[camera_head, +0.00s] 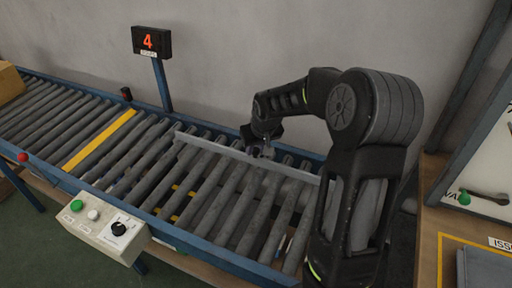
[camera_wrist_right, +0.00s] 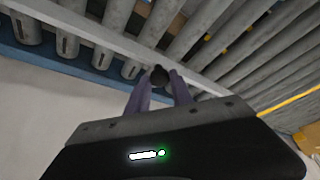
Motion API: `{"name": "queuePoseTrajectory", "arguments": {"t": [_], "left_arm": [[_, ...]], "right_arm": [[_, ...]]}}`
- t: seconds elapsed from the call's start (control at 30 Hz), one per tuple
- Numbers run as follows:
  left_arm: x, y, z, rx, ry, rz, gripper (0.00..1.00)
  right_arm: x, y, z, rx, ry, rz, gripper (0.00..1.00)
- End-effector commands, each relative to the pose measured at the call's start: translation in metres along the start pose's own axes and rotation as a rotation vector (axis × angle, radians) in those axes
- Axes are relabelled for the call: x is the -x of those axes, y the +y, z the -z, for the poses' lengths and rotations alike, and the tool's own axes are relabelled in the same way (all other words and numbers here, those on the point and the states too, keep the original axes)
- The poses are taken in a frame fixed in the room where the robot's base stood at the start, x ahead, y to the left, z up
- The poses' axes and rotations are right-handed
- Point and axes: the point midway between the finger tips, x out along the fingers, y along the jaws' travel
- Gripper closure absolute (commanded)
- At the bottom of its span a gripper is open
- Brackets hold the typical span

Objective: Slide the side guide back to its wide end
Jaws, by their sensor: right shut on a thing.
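The side guide (camera_head: 215,146) is a long pale grey rail lying lengthwise over the conveyor rollers, nearer the far edge than the near edge. It also shows in the right wrist view (camera_wrist_right: 95,32) as a pale bar crossing the rollers. My right gripper (camera_head: 262,150) reaches down at the guide from the right. In the right wrist view its fingers (camera_wrist_right: 160,92) are closed around a dark round knob (camera_wrist_right: 159,74) on the guide. The far end of the guide is partly hidden by my right arm. My left gripper is not in view.
The roller conveyor (camera_head: 240,259) has blue side frames and a yellow strip (camera_head: 100,140) across it. A control box (camera_head: 105,225) with buttons and a dial hangs on the near side. A brown carton (camera_head: 10,82) is far left. A wooden table (camera_head: 432,215) is right.

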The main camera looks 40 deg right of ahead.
Motion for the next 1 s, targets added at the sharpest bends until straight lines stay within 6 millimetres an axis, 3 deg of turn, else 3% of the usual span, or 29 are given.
{"name": "queuePoseTrajectory", "arguments": {"t": [0.17, 1.0], "left_arm": [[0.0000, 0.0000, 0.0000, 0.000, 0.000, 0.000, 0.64], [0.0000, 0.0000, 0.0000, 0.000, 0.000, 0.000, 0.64]], "right_arm": [[0.0001, -0.0001, 0.0000, 0.000, 0.000, 0.000, 1.00], [0.0001, 0.0000, 0.0001, 0.000, 0.000, 0.000, 1.00]]}}
